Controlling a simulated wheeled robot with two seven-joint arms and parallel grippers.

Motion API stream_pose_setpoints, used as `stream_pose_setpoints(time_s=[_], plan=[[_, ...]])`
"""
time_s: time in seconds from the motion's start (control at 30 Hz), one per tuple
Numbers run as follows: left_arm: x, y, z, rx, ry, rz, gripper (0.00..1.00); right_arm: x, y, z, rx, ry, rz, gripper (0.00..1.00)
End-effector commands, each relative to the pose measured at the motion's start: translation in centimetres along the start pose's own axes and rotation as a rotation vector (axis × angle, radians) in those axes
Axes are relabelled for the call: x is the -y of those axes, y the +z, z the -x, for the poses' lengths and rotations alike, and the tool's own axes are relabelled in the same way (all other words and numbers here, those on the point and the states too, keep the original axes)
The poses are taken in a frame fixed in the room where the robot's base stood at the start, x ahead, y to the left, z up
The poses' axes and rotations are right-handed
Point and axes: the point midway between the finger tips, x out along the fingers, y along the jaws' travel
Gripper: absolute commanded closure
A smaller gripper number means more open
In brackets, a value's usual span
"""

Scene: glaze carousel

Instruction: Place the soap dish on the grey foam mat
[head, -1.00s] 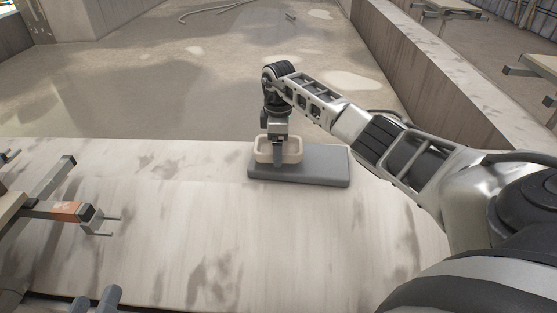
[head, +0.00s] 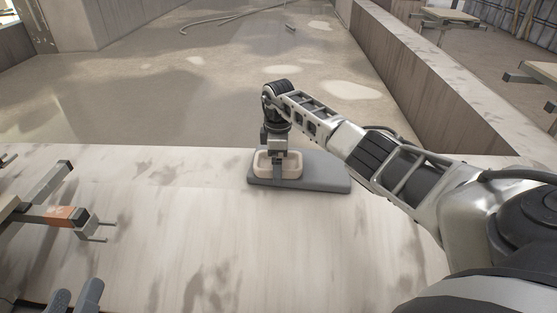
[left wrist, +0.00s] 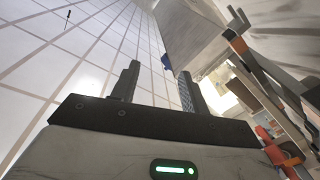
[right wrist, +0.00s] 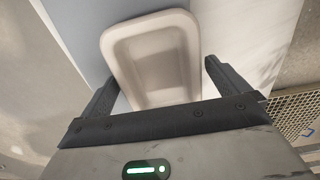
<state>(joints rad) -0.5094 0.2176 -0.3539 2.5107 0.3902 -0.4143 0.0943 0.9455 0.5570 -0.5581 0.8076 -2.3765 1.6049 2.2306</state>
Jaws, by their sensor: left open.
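The soap dish (head: 264,172) is a beige, shallow, rounded rectangular dish. In the head view it is at the left part of the grey foam mat (head: 325,179), low over it or touching it; I cannot tell which.
The mat lies near the far edge of a pale, stained tabletop (head: 190,215). A metal frame with an orange band (head: 62,216) and two prongs juts in at the left. The tabletop's middle and front are clear. A low wall (head: 425,75) runs behind at the right.

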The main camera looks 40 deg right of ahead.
Motion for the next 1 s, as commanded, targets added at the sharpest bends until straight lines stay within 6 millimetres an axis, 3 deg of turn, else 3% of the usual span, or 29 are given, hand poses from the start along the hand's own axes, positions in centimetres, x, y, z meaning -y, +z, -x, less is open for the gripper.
stream_pose_setpoints(time_s=[0.17,0.3,0.6,0.8,1.0], plan=[[-0.3,-0.4,0.0,0.013,0.001,0.010,0.55,-0.1,0.0,1.5,0.000,0.002,-0.001,0.00],[0.0,1.3,0.7,0.110,-0.046,0.048,0.55,-0.1,0.0,4.4,0.000,0.003,0.000,0.00],[0.8,1.7,1.0,0.179,-0.103,-0.067,0.55,-0.1,0.0,10.4,0.000,0.003,0.000,0.00],[1.2,2.1,1.2,0.201,-0.120,-0.103,0.55,0.0,0.0,12.2,0.000,0.001,-0.001,0.00],[1.3,2.2,1.2,0.204,-0.123,-0.111,0.55,0.0,0.0,12.3,0.000,0.000,-0.001,0.00]])
